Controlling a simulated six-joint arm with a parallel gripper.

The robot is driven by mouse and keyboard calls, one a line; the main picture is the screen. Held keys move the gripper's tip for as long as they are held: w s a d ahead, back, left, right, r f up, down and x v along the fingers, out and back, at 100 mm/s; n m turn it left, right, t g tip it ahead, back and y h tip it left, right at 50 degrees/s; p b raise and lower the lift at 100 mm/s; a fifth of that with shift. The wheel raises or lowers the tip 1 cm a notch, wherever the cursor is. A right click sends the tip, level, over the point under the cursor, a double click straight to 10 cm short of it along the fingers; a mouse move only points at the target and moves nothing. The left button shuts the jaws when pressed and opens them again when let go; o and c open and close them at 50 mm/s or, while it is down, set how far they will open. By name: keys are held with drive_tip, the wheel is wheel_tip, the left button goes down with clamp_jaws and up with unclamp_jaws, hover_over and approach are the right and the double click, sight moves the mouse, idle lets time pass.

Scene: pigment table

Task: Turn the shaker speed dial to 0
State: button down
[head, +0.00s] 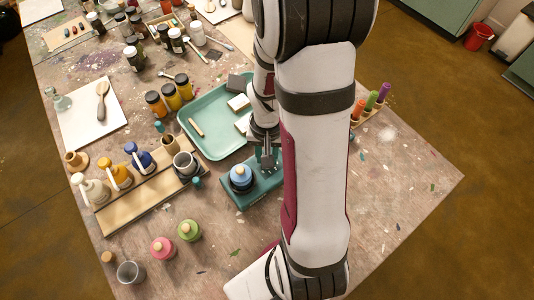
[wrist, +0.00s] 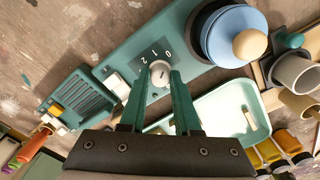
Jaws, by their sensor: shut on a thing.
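The shaker is a teal box (wrist: 112,68) that also shows in the head view (head: 264,190), near the table's middle. A blue round pot (wrist: 232,38) with a pale wooden knob sits on it. The pale speed dial (wrist: 159,78) is on a dark panel with the numerals 0, 1 and 2 beside it. My gripper (wrist: 161,74) is shut on the dial, one teal finger on each side. In the head view my gripper (head: 268,158) is over the shaker's back part and the dial is hidden. I cannot tell which numeral the dial points to.
A green tray (head: 190,122) lies behind the shaker. A wooden rack (head: 122,212) with pump bottles and a grey cup (head: 185,164) stand to the left.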

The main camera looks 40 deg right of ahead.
drive_tip(key=shift+m, duration=0.5)
drive_tip(key=c, duration=0.6)
unclamp_jaws()
wheel_tip(320, 180, up, 16)
drive_tip(key=shift+f, duration=0.1)
drive_tip(key=s+a+n, duration=0.1)
drive_tip(key=s+a, duration=0.3)
drive_tip(key=a, duration=0.1)
drive_tip(key=s+a+n+y, duration=0.1)
drive_tip(key=s+a, duration=0.3)
drive_tip(key=a, duration=0.1)
drive_tip(key=s+a+n, duration=0.1)
drive_tip(key=s+a, duration=0.3)
drive_tip(key=a, duration=0.1)
drive_tip(key=shift+r+n+y, duration=0.3)
drive_tip(key=shift+n+y, duration=0.1)
